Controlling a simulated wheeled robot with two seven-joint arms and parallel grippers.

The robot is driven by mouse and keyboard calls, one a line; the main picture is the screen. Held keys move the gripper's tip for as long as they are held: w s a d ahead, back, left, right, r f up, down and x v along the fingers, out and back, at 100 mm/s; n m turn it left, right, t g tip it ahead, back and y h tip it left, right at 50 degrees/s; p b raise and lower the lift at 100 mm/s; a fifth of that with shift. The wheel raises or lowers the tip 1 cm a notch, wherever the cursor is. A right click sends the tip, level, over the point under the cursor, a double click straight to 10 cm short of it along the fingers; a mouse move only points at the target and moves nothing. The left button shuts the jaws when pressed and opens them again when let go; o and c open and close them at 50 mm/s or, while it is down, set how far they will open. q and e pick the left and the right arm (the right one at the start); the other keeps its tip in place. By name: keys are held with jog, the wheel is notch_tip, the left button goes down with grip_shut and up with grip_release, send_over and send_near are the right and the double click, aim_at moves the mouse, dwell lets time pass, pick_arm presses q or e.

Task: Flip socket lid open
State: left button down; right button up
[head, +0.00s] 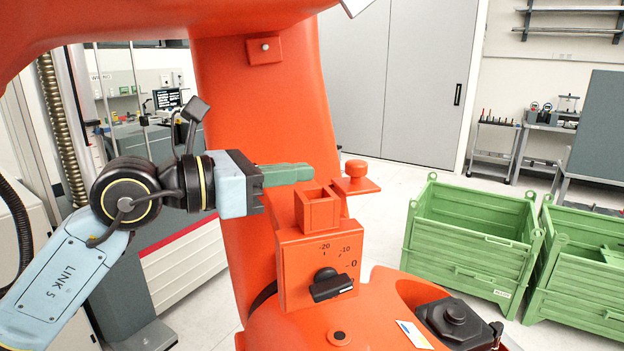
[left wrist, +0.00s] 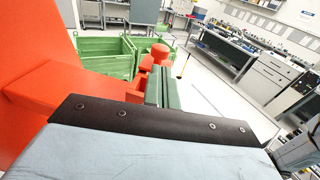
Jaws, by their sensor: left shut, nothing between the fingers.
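The socket (head: 318,212) is an orange square box on top of the orange machine. Its top looks open in the head view. The lid (head: 368,187) is a flat orange plate with a round knob (head: 356,168), beyond and to the right of the box, knob upward. My left gripper (head: 310,173) comes in from the left, its green fingers shut and empty, just behind and above the box. Its tips point toward the knob with a small gap in the picture. In the left wrist view the fingers (left wrist: 163,70) point toward the knob (left wrist: 160,52); contact cannot be told. My right gripper is not in view.
Below the socket is a dial plate with a black knob (head: 332,284). Green crates (head: 470,268) stand on the floor to the right. A black fitting (head: 455,318) sits at the lower right of the orange machine. An orange column (head: 270,110) rises behind my left gripper.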

pick_arm(q)
jog(key=b+v, duration=0.2)
jog(key=v, duration=0.6)
jog(key=shift+a, duration=0.1)
